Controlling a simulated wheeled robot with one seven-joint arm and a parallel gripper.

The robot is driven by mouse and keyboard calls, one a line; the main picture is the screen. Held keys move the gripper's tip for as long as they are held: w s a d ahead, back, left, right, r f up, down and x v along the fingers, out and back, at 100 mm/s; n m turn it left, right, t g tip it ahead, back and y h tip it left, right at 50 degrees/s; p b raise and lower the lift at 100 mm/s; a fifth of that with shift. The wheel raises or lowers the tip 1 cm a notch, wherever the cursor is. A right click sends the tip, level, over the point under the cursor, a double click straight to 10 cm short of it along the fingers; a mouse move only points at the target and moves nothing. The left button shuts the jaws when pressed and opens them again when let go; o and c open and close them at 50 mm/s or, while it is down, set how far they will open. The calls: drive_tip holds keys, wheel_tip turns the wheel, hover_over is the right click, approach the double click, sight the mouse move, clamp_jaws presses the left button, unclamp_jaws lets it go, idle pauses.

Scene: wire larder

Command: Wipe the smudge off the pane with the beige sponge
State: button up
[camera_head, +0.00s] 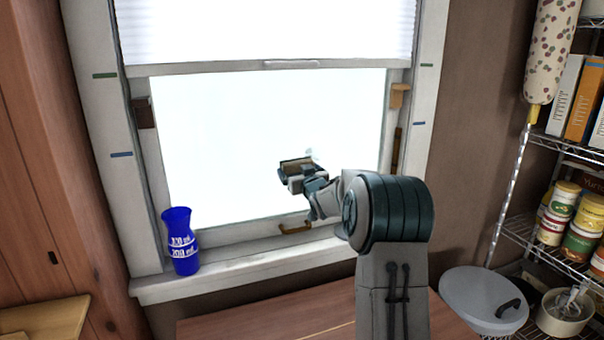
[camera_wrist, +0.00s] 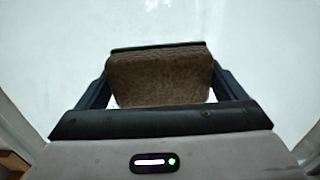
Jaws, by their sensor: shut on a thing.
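My gripper (camera_head: 297,172) is in front of the lower window pane (camera_head: 230,130), right of the pane's middle. It is shut on the beige sponge (camera_head: 296,164), which looks brown and shaded in the wrist view (camera_wrist: 160,78), held between the two fingers. The sponge faces the bright pane; I cannot tell if it touches the glass. A faint greyish smudge (camera_head: 311,154) shows on the pane just right of and above the sponge. Part of the smudge may be hidden behind my gripper.
A blue vase (camera_head: 181,241) stands on the left end of the windowsill (camera_head: 232,270). A brass handle (camera_head: 295,228) sits on the lower sash below my gripper. A wire shelf (camera_head: 557,147) with boxes and cans is at the right. A grey lid (camera_head: 478,298) lies at lower right.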

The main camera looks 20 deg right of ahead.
drive_tip(key=shift+a, duration=0.25)
drive_tip(key=shift+d+r+p, duration=0.15)
drive_tip(key=shift+d+p, duration=0.3)
drive_tip(key=shift+d, duration=1.25)
drive_tip(key=shift+p, duration=0.35)
drive_tip(key=shift+d, duration=0.55)
drive_tip(key=shift+p, duration=0.3)
